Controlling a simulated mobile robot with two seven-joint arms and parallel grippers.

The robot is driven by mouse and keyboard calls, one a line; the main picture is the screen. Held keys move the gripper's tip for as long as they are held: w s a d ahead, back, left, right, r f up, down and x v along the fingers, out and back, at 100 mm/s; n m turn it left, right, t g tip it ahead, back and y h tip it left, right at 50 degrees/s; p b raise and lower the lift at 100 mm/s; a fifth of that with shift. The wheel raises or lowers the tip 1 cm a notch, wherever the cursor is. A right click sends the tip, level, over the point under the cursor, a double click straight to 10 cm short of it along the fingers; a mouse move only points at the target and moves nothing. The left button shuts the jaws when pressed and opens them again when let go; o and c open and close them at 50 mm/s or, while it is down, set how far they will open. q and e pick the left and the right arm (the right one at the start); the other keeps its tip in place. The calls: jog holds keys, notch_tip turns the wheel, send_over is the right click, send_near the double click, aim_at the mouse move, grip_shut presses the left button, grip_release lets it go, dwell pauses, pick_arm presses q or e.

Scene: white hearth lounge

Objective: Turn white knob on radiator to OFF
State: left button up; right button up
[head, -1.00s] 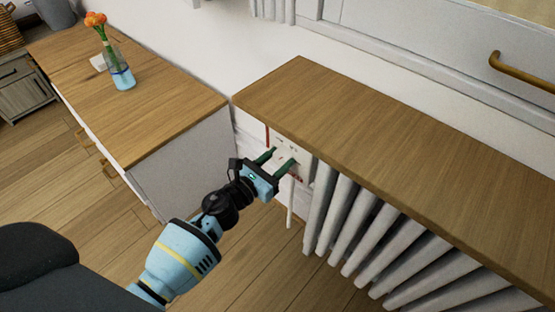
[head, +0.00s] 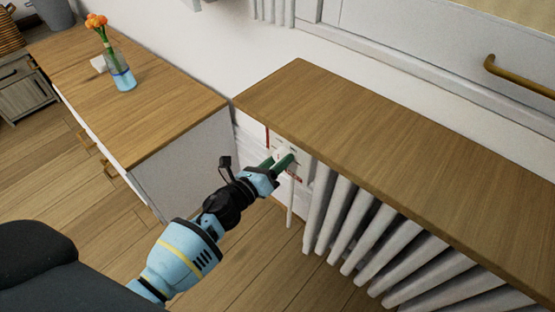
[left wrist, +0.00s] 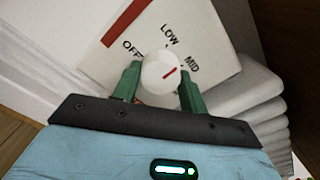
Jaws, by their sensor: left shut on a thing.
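The white knob (left wrist: 160,70) is round with a red line that points up and right, close to the MID label. It sits on a white dial panel (left wrist: 205,28) with OFF, LOW and MID printed around it. My left gripper (left wrist: 160,82) has one green finger on each side of the knob and is shut on it. In the head view my left gripper (head: 281,163) is at the panel, at the left end of the radiator (head: 345,220), and its fingers mostly hide the knob. My right gripper is not in view.
A wooden shelf (head: 390,140) overhangs the radiator and panel just above my gripper. A wooden-topped cabinet (head: 150,110) with a vase of orange flowers (head: 122,78) stands to the left. A white pipe (head: 290,205) runs down below the panel. The wooden floor (head: 240,265) in front looks clear.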

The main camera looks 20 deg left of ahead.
pick_arm(q)
jog(key=n+p, duration=0.1)
jog(key=n, duration=0.3)
jog(key=shift+r+n, duration=0.1)
jog(key=shift+n, duration=0.3)
jog(key=n, duration=0.2)
jog(key=shift+n+p, duration=0.3)
jog(key=shift+p, duration=0.05)
jog(key=n, duration=0.2)
jog(key=shift+n+p, duration=0.35)
jog(key=shift+n, duration=0.05)
jog(key=n+p, duration=0.1)
jog(key=n, duration=0.4)
jog(key=shift+r, duration=0.1)
jog(key=n+p, duration=0.1)
jog(key=n, duration=0.2)
jog(key=shift+n, duration=1.3)
jog(key=shift+p, duration=0.3)
